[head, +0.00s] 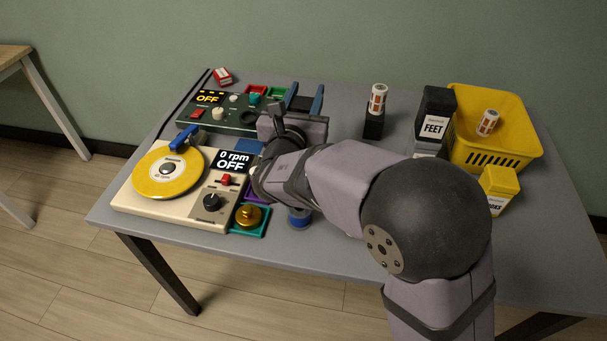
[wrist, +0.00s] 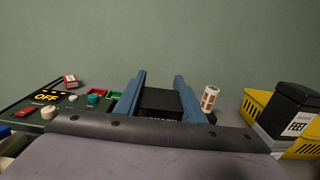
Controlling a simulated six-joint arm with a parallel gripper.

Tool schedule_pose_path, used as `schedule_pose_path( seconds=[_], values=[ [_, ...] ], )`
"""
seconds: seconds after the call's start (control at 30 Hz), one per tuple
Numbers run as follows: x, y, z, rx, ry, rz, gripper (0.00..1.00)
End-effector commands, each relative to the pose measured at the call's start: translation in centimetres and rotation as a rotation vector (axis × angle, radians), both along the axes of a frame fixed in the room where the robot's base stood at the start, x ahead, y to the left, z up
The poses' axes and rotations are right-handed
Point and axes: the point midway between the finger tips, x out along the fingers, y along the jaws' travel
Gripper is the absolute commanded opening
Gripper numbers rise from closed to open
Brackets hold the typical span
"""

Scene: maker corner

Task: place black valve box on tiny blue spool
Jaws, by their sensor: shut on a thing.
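My gripper (head: 304,98) is over the back middle of the table, its two blue fingers pointing away from the arm. The fingers are shut on the black valve box (wrist: 161,101), which sits between them in the wrist view with part of some pale lettering showing. In the head view the box (head: 301,104) is small and dark between the fingers. The tiny blue spool (head: 299,219) stands near the table's front edge, below my forearm, which partly covers it. The gripper and box are well behind the spool. The spool is not seen in the wrist view.
Left of the spool are a teal tray (head: 262,228) with a brass knob and a cream turntable unit (head: 130,196). A green control panel (head: 228,121) lies behind. Right are a black block (head: 373,127) under a patterned cylinder, a FEET box (head: 434,127) and a yellow basket (head: 520,150).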

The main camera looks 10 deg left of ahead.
Motion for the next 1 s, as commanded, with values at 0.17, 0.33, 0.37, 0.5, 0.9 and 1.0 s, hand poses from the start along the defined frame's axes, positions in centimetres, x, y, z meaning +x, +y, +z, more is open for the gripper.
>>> schedule_pose_path(
  seconds=[0.17, 0.33, 0.37, 0.5, 0.9, 1.0],
  values=[
    [-2.9, 4.1, 4.3, 0.005, -0.005, 0.089, 0.13],
    [-7.1, 7.4, 6.9, 0.002, -0.002, 0.184, 0.13],
    [-8.0, 7.7, 7.2, 0.002, -0.001, 0.198, 0.13],
    [-11.6, 7.9, 7.2, 0.000, 0.000, 0.232, 0.13],
    [-14.5, 0.0, 3.3, 0.000, -0.002, 0.084, 0.13],
    [-14.7, -1.6, 3.3, 0.005, -0.004, 0.040, 0.13]
  ],
)
